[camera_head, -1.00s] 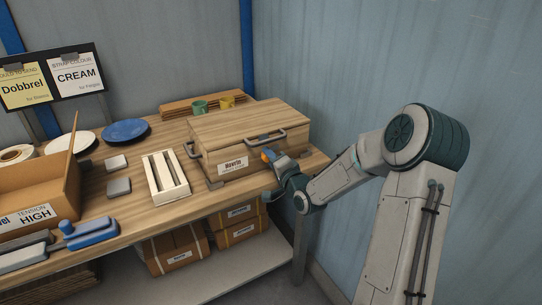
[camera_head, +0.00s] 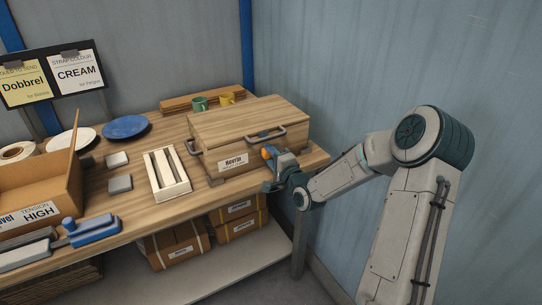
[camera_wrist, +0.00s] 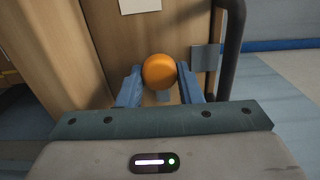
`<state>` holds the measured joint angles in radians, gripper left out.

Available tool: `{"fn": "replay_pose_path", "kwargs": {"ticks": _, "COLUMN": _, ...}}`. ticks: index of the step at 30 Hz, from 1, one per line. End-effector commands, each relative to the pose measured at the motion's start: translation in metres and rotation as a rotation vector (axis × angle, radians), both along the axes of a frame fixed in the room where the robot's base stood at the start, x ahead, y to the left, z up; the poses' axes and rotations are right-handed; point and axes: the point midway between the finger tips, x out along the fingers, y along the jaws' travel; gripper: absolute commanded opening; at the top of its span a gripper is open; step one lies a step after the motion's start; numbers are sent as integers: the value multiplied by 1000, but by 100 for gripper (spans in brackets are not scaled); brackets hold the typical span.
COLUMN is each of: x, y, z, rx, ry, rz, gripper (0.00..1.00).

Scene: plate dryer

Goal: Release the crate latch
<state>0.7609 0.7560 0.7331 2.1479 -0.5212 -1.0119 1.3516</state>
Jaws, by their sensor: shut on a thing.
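The wooden crate (camera_head: 240,130) stands closed at the right end of the workbench, with a label on its front and dark handles. An orange knob (camera_wrist: 159,71), which I take to be part of the latch, sits at the crate's front face. It also shows in the head view (camera_head: 266,153). My gripper (camera_wrist: 160,88) has its two blue fingers shut on the orange knob, one on each side. The part of the latch behind the knob is mostly hidden.
A dark handle bar (camera_wrist: 234,50) rises close on the right of my fingers. A cream slotted rack (camera_head: 167,174) stands left of the crate, and an open cardboard box (camera_head: 62,178) is farther left. A wall is close on the right.

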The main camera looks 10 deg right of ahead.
Motion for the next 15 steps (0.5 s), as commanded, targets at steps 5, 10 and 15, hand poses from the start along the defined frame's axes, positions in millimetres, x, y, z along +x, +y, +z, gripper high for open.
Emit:
{"fn": "replay_pose_path", "kwargs": {"ticks": 5, "x": 0, "y": -1, "z": -1, "rx": 0, "ry": 3, "rz": -2, "gripper": 52}}
{"fn": "replay_pose_path", "kwargs": {"ticks": 10, "x": 0, "y": 0, "z": -1, "rx": -1, "ry": 2, "rz": 0, "gripper": 52}}
{"fn": "replay_pose_path", "kwargs": {"ticks": 15, "x": -3, "y": -1, "z": -1, "rx": -2, "ry": 2, "rz": 0, "gripper": 52}}
